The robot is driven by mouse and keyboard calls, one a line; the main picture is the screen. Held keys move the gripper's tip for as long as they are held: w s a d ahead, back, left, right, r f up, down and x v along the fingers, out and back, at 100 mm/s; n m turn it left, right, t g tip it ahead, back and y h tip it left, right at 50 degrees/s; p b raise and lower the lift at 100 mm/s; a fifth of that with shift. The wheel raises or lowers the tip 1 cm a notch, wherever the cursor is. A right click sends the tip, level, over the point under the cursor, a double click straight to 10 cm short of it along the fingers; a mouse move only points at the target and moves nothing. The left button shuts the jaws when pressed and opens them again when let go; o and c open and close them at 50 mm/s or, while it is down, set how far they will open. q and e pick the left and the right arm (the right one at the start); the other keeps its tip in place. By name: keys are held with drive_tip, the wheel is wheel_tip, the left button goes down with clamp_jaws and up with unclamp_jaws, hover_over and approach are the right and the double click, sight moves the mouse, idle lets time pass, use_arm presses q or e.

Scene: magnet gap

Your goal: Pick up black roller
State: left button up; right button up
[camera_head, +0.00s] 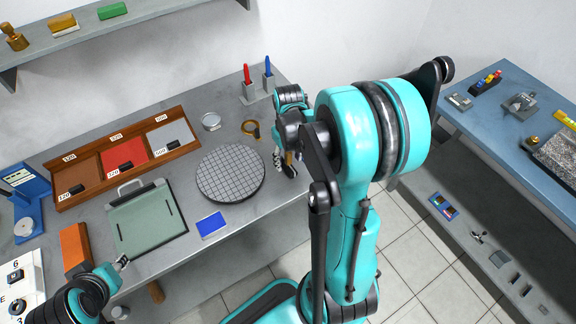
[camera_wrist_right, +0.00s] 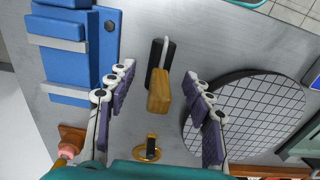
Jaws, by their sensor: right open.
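The black roller (camera_wrist_right: 153,62) lies on the grey bench in the right wrist view, a dark cylinder with a pale frame and a wooden handle (camera_wrist_right: 159,94). My right gripper (camera_wrist_right: 158,76) is open above it, one finger on each side of it in the picture, with gaps between fingers and roller. In the head view, my right gripper (camera_head: 284,158) is at the bench's right part and partly covers the roller. My left gripper (camera_head: 123,262) is at the lower left, near the front edge of the green board; its jaws are too small to judge.
A round gridded plate (camera_head: 231,173) lies left of my right gripper. A brass ring tool (camera_head: 250,129) is behind it. A blue block with grey bands (camera_wrist_right: 70,58) stands close to one finger in the wrist view. A blue pad (camera_head: 212,225) lies near the front edge.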

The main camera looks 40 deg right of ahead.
sight(288, 164)
wheel_tip(288, 164, down, 3)
drive_tip(key=shift+w+f+b, duration=0.1)
drive_tip(key=shift+b, duration=0.3)
drive_tip(key=shift+c, duration=0.3)
clamp_jaws()
wheel_tip(288, 164, up, 5)
drive_tip(key=shift+f+p, duration=0.15)
drive_tip(key=shift+p, duration=0.95)
drive_tip(key=s+r+p, duration=0.2)
drive_tip(key=s+r, duration=0.1)
drive_tip(key=s, duration=0.2)
drive_tip(key=s+a+r+p, duration=0.1)
drive_tip(key=s+r, duration=0.2)
drive_tip(key=s, duration=0.3)
drive_tip(key=shift+s+a+r+p, duration=0.2)
drive_tip(key=shift+s+r+p, duration=0.05)
drive_tip(key=shift+s+p, duration=0.1)
